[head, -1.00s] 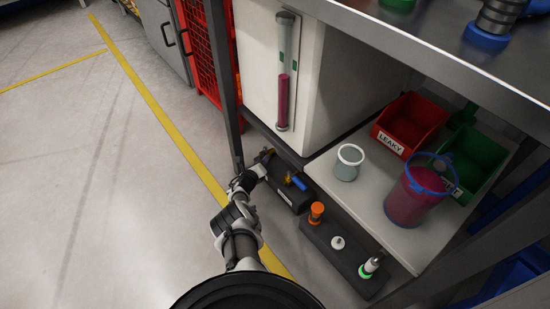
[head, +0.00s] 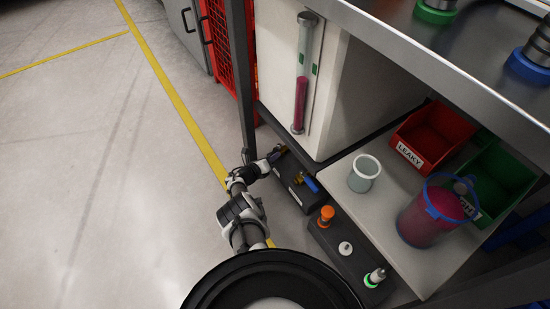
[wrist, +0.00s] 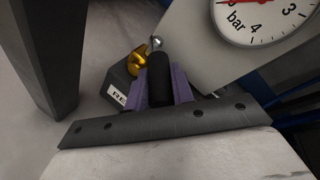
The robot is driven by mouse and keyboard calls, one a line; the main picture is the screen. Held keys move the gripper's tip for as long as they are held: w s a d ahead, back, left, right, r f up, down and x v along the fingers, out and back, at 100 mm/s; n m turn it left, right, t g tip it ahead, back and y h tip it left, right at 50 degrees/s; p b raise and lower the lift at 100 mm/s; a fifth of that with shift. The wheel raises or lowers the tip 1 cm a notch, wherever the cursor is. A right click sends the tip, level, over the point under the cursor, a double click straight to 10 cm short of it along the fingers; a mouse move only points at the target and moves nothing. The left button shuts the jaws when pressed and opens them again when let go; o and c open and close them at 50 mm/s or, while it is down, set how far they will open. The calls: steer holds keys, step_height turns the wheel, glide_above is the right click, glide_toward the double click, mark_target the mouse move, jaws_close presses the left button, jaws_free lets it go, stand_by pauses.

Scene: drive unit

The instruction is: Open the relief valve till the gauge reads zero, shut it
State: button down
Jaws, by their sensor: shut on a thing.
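In the wrist view, my gripper (wrist: 161,85) has its two purple fingers on either side of a black cylindrical handle (wrist: 160,80) and is shut on it. A brass valve body (wrist: 139,62) and a silver round tip show just beyond. A partly hidden label beginning "RE" (wrist: 118,95) is beside it. The pressure gauge (wrist: 265,18) is cut off at the top, with a red needle near the upper left of the dial; its exact reading is unclear. In the head view, my gripper (head: 270,162) is at the far end of a dark valve block (head: 294,187).
A blue-handled valve (head: 311,184) sits close to my gripper. An orange knob (head: 327,212), white knob (head: 345,248) and green-ringed fitting (head: 375,277) stand nearer. A grey cup (head: 364,174), pink-filled bucket (head: 425,222) and red bin (head: 433,137) are on the shelf. A table leg (head: 241,75) is close.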

steer(key=c, duration=1.3)
jaws_free()
steer(key=shift+w+r, duration=0.15)
steer(key=shift+o, duration=0.5)
steer(key=p+v, duration=0.9)
steer(key=v, duration=0.5)
